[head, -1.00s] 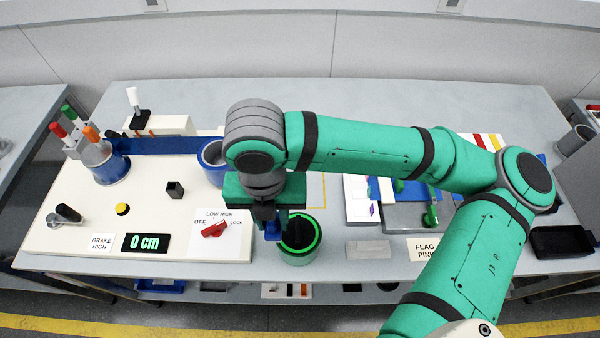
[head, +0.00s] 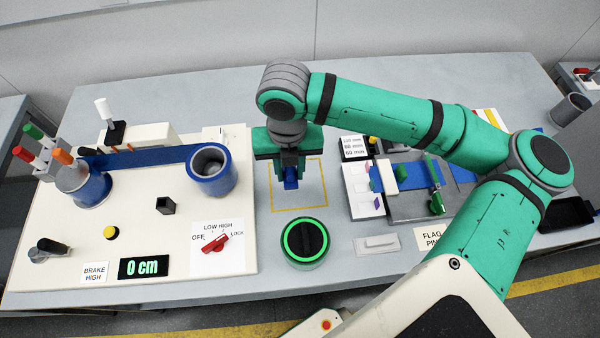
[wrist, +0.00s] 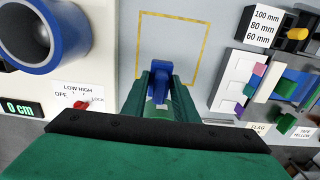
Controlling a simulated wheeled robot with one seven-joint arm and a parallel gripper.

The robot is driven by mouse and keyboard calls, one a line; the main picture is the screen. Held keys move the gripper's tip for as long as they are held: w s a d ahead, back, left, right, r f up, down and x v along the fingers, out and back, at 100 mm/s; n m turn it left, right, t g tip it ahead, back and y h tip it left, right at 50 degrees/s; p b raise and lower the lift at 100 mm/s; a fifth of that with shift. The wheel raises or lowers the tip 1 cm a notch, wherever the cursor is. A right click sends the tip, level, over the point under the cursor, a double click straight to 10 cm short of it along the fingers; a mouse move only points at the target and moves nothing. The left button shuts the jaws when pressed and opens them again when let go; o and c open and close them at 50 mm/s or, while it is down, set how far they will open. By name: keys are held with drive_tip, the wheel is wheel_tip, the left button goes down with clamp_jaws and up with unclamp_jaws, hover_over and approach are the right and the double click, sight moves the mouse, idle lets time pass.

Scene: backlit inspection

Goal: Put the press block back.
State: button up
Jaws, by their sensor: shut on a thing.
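The press block (head: 291,182) is a blue piece held between the fingers of my gripper (head: 290,174). It also shows in the wrist view (wrist: 159,80), between the green fingertips (wrist: 160,98). My gripper is shut on it and points down. A yellow square outline (head: 300,208) is marked on the grey table. In the head view the block appears inside this outline; in the wrist view it overlaps the outline's near edge (wrist: 178,82). The fingers hide part of the block. I cannot tell whether it touches the table.
A round container with a green ring and black top (head: 305,243) stands in front of the outline. A cream board with a blue cup (head: 212,170) and a red switch (head: 215,244) lies left. A grey fixture (head: 405,205) stands right. The table behind the outline is clear.

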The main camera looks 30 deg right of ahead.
drive_tip(key=d+f, duration=0.1)
drive_tip(key=w+d+f, duration=0.1)
drive_tip(key=f, duration=0.1)
drive_tip(key=d+f, duration=0.1)
drive_tip(key=f, duration=0.1)
drive_tip(key=shift+w+d, duration=0.25)
drive_tip(key=shift+d+f, duration=0.1)
drive_tip(key=shift+f, duration=1.5)
drive_tip(key=o, duration=1)
drive_tip(key=shift+w+f, duration=0.1)
drive_tip(key=shift+c, duration=0.2)
drive_tip(key=shift+r, duration=0.45)
wheel_tip(320, 180, up, 11)
drive_tip(key=shift+r, duration=0.2)
